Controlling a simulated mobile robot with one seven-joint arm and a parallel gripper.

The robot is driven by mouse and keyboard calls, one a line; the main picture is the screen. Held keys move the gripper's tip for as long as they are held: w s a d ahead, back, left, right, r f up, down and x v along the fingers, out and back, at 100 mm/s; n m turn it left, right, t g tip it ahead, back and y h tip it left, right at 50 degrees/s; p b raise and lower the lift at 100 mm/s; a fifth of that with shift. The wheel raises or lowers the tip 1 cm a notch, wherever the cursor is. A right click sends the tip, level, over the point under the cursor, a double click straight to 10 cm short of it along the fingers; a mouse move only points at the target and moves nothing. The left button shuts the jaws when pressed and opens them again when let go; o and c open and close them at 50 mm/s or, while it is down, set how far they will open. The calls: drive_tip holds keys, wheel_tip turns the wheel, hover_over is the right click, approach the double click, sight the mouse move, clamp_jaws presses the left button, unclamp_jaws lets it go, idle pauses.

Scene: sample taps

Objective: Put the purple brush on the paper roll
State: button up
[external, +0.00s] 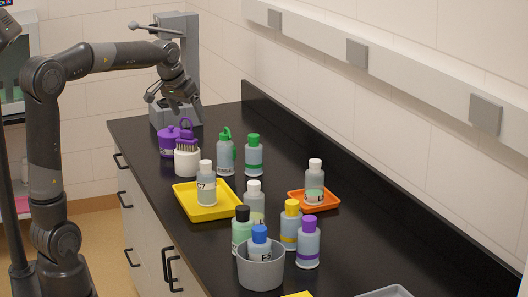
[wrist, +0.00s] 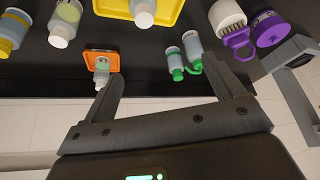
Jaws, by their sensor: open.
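The purple brush (external: 187,143) is at the top of the white paper roll (external: 187,162), near the far end of the black counter. It appears to rest upright on the roll, with its bristles down; the exact contact is unclear. In the wrist view the brush's purple loop handle (wrist: 237,40) sticks out past the end of the white roll (wrist: 226,13). My gripper (external: 184,108) is above and behind the roll, apart from the brush. Its fingers (wrist: 170,82) are spread and empty in the wrist view.
A purple pot (external: 168,146) stands close beside the roll. Green-capped bottles (external: 254,157) stand to its right. A yellow tray (external: 226,212), an orange tray (external: 328,203), a grey cup (external: 261,270) and several bottles are nearer. A grey stand (external: 188,60) is behind my gripper.

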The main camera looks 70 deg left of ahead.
drive_tip(key=s+d+f+m+h, duration=0.1)
drive_tip(key=s+d, duration=0.4)
drive_tip(key=d, duration=0.2)
drive_tip(key=s+d+f+m, duration=0.1)
drive_tip(key=s+d+m, duration=0.1)
drive_tip(key=s+d, duration=0.4)
drive_tip(key=s+d+f+m+t+h, duration=0.1)
drive_tip(key=s+d+f+m, duration=0.1)
drive_tip(key=s+d+f, duration=0.4)
drive_tip(key=s+d, duration=0.3)
drive_tip(key=s, duration=0.1)
drive_tip(key=shift+s+d+f+m, duration=0.25)
drive_tip(key=shift+d+f+m, duration=0.05)
drive_tip(key=shift+d+f, duration=0.1)
